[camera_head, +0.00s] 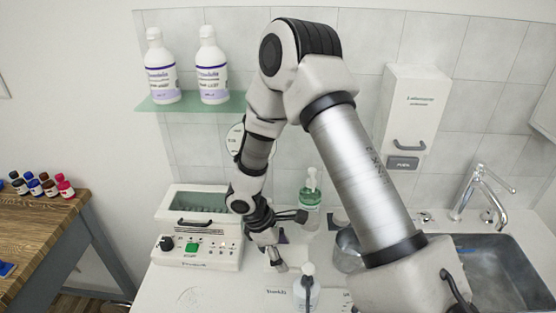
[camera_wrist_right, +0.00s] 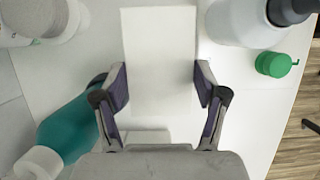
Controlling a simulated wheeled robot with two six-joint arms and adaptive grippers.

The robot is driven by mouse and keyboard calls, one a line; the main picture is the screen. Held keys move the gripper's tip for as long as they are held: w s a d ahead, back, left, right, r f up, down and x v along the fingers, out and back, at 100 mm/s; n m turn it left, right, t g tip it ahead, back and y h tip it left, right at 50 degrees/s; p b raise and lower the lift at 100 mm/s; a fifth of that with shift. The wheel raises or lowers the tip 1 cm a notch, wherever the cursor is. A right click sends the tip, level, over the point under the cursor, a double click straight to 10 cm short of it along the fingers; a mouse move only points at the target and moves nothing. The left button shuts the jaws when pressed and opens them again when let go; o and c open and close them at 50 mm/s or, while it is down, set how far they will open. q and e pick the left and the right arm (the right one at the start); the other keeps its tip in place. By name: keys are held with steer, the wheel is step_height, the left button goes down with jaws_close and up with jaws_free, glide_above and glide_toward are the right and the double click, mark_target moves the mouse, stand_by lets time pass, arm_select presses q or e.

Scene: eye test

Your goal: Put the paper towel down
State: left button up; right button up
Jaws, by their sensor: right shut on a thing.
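The paper towel (camera_wrist_right: 160,50) is a plain white rectangular piece in the wrist view, between the two fingers of my right gripper (camera_wrist_right: 160,82). The right gripper is shut on it. In the head view my right gripper (camera_head: 287,241) is low over the white counter, right of the box-shaped device. The towel is hard to make out there against the white counter. I cannot tell whether its lower end touches the counter. My left gripper is not in view.
A green soap bottle (camera_head: 309,197) stands just behind the gripper, and a white bottle (camera_head: 307,290) in front. The device (camera_head: 197,248) is left, a metal container (camera_head: 347,250) right. The sink (camera_head: 495,270) is far right. A green-capped item (camera_wrist_right: 275,64) shows in the wrist view.

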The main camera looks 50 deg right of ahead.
step_height(320, 180, down, 5)
steer(key=shift+w+a+r, duration=0.15)
steer(key=shift+r, duration=0.05)
steer(key=shift+f, duration=0.15)
steer(key=o, duration=0.5)
